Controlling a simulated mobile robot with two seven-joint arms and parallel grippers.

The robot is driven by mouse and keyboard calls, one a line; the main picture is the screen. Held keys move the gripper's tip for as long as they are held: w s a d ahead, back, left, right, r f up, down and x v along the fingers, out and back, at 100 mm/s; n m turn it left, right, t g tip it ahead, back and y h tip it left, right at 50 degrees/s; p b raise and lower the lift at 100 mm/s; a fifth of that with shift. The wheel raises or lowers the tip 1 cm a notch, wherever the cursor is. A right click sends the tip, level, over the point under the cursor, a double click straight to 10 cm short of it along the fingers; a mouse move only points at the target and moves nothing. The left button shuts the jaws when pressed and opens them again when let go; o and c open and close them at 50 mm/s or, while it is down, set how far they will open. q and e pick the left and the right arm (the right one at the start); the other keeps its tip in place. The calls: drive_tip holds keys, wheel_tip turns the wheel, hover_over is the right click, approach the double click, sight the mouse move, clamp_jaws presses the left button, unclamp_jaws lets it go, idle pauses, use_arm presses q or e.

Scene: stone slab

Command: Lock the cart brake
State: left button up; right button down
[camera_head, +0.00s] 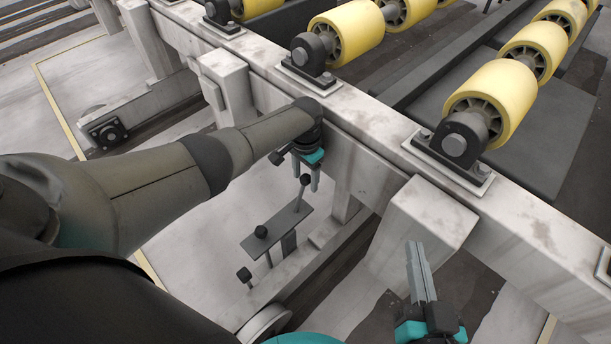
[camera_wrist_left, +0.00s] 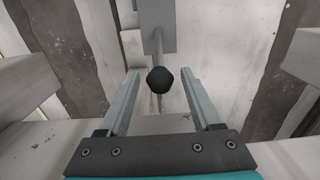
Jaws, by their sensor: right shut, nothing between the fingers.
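The cart brake shows in the head view as a grey plate (camera_head: 272,234) low on the cart's side, with thin levers ending in black knobs. The upper knob (camera_head: 304,180) is at my left gripper (camera_head: 308,177). In the left wrist view this black knob (camera_wrist_left: 159,80) sits between the open fingers (camera_wrist_left: 160,95), apart from both, with its rod running away below. Two other black knobs, one in the middle (camera_head: 261,232) and one lower (camera_head: 244,274), stand clear of the gripper. My right gripper (camera_head: 420,272) is shut and empty at the lower right, away from the brake.
The pale cart frame (camera_head: 370,118) runs diagonally above the brake and carries yellow rollers (camera_head: 494,100). A pale block (camera_head: 425,225) juts out between my two grippers. A wheel (camera_head: 265,324) shows at the bottom. Light floor (camera_head: 195,235) lies open left of the brake.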

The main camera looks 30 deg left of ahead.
use_arm(q)
clamp_jaws()
idle(0.3)
idle(0.9)
